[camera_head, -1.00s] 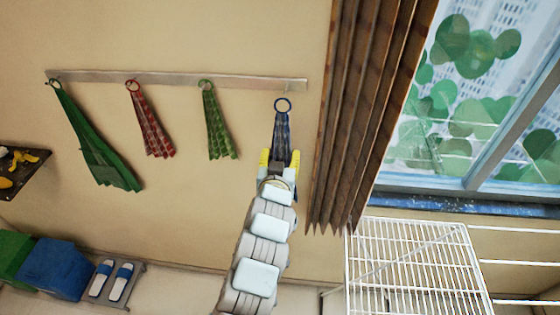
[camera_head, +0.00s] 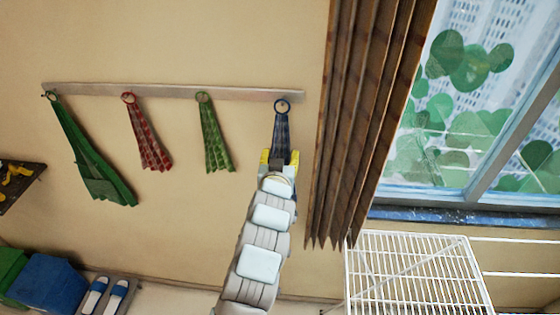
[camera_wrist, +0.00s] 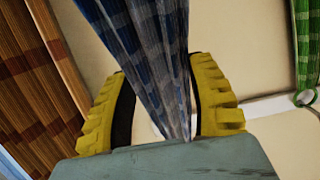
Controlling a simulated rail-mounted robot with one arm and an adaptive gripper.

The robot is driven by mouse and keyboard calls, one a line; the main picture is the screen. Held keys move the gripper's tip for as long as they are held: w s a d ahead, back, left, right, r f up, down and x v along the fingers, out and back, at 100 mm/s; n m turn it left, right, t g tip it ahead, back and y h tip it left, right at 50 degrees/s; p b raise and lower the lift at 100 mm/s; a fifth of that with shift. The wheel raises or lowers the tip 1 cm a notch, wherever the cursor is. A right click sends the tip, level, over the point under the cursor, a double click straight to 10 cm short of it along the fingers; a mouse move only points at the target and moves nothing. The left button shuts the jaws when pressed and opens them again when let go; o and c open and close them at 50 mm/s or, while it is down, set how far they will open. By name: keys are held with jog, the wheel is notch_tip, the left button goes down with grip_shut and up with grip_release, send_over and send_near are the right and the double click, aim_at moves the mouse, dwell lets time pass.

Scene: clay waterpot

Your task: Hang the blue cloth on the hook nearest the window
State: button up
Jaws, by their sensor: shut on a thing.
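The blue checked cloth (camera_head: 281,132) hangs from a blue ring (camera_head: 282,105) near the right end of the metal rail (camera_head: 240,94). My gripper (camera_head: 279,160) is shut on the lower part of this cloth. In the wrist view, the blue cloth (camera_wrist: 158,50) runs between the yellow fingers (camera_wrist: 165,105). In the head view the ring overlaps the rail's lower edge at its window-side end. The hook there is too small to make out, and I cannot tell whether the ring is over it.
A green cloth (camera_head: 90,155), a red checked cloth (camera_head: 149,135) and a green checked cloth (camera_head: 215,135) hang along the rail to the left. A brown curtain (camera_head: 362,120) is close on the right, beside the window (camera_head: 460,110). A white wire rack (camera_head: 415,275) stands below.

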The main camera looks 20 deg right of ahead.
jog(key=shift+x, duration=0.85)
jog(key=shift+w+d+f+b, duration=0.25)
jog(key=shift+w+f+b, duration=0.2)
jog(key=shift+b, duration=0.35)
jog(key=o, duration=1.2)
jog(key=shift+v, duration=5.95)
jog(key=shift+r, duration=0.1)
